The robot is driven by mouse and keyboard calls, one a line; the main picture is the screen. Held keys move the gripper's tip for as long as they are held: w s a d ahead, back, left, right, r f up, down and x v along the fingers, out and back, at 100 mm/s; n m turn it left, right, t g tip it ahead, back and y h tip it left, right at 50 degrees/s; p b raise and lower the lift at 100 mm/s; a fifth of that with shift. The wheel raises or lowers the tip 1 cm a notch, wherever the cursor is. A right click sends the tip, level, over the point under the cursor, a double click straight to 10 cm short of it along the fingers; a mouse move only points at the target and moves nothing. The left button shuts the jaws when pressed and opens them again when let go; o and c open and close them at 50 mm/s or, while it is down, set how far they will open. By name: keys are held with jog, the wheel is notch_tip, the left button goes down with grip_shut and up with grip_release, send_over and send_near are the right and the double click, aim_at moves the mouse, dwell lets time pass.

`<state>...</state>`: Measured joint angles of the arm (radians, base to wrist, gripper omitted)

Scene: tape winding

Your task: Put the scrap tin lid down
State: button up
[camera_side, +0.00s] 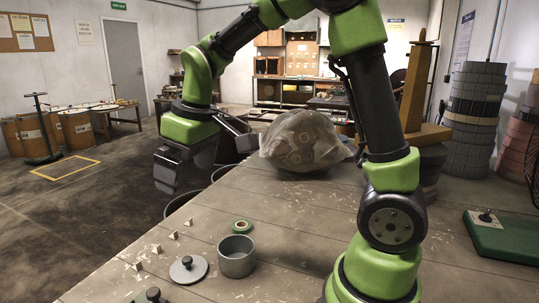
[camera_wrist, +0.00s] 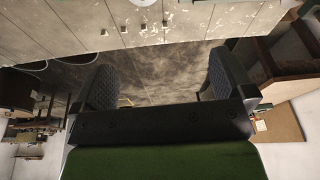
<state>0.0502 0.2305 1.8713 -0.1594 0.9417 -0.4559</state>
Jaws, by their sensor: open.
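The grey scrap tin lid (camera_side: 188,270) with a dark knob lies flat on the table, left of the tin, knob up. The open grey tin (camera_side: 237,257) stands upright beside it, its top uncovered. My gripper (camera_side: 165,186) hangs beyond the table's left edge, well above and apart from the lid. In the wrist view my gripper (camera_wrist: 161,86) has its two fingers wide apart with nothing between them. A pale round edge (camera_wrist: 143,2) is cut off at the top of the wrist view; I cannot tell what it is.
Several small pale blocks (camera_side: 156,248) sit along the table's left edge. Another dark knob (camera_side: 153,294) is cut off at the bottom. A bagged bundle (camera_side: 302,141) lies at the table's far end. Bins stand beyond the edge.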

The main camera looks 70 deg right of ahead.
jog(key=s+a+r+m+t, duration=0.1)
jog(key=s+r+m+t, duration=0.1)
jog(key=s, duration=0.6)
jog(key=s+a+r+m+t+y, duration=0.1)
jog(key=s+a+r+m+t, duration=0.1)
jog(key=s, duration=0.6)
jog(key=shift+s+r+m, duration=0.25)
jog(key=shift+r+m, duration=0.35)
jog(key=shift+r, duration=0.3)
